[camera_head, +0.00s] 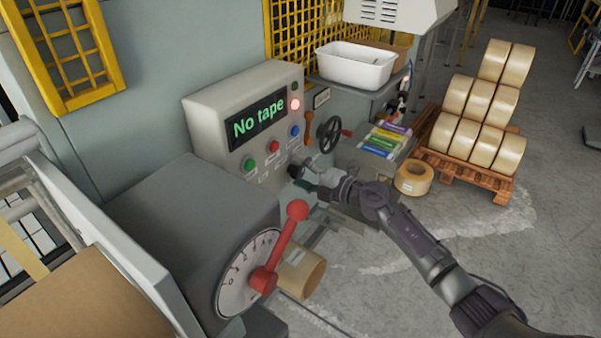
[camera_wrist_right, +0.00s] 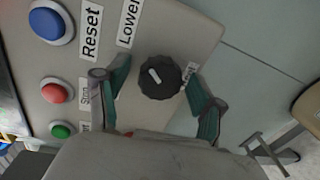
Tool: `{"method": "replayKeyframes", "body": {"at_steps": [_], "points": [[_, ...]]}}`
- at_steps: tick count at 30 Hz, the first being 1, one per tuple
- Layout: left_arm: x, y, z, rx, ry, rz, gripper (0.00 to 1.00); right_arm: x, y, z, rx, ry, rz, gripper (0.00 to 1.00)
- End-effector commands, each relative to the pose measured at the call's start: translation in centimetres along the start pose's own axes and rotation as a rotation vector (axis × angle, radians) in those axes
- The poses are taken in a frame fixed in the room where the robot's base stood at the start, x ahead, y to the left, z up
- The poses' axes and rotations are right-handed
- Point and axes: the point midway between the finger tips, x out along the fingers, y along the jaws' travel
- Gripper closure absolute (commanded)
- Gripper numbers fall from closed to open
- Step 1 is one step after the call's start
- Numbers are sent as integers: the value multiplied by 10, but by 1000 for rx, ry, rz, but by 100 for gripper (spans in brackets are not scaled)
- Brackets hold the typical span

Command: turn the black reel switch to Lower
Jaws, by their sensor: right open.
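The black reel switch (camera_wrist_right: 160,86) is a round ribbed knob on the panel in the right wrist view. Its white mark sits toward the upper left of the knob's face. The "Lower" label (camera_wrist_right: 129,22) is above it and to the left; another label (camera_wrist_right: 191,73) at its right is partly covered by a finger. My right gripper (camera_wrist_right: 158,92) is open, with one green-padded finger on each side of the knob; I cannot tell whether they touch it. In the head view my right gripper (camera_head: 308,176) is at the panel's lower right. My left gripper is not in view.
The control box (camera_head: 205,125) shows "No tape" on its screen (camera_head: 258,117), with a lit pinkish lamp (camera_head: 295,104) and several push buttons. A black handwheel (camera_head: 329,133) is to the right. A red lever (camera_head: 283,245) on a grey dial housing stands in front.

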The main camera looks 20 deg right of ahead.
Motion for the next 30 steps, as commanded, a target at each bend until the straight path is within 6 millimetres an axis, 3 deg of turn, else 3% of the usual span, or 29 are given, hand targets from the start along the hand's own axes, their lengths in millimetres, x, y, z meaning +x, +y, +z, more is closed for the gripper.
{"method": "replayKeyframes", "body": {"at_steps": [5,18,24,30], "points": [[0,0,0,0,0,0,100,-18,-1,1,-3,-2,-3,32],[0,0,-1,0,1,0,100,-104,-2,0,1,0,-4,32],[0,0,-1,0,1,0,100,-119,-1,1,0,-1,-1,32],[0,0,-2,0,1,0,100,-120,-1,0,1,-1,-1,32]]}}
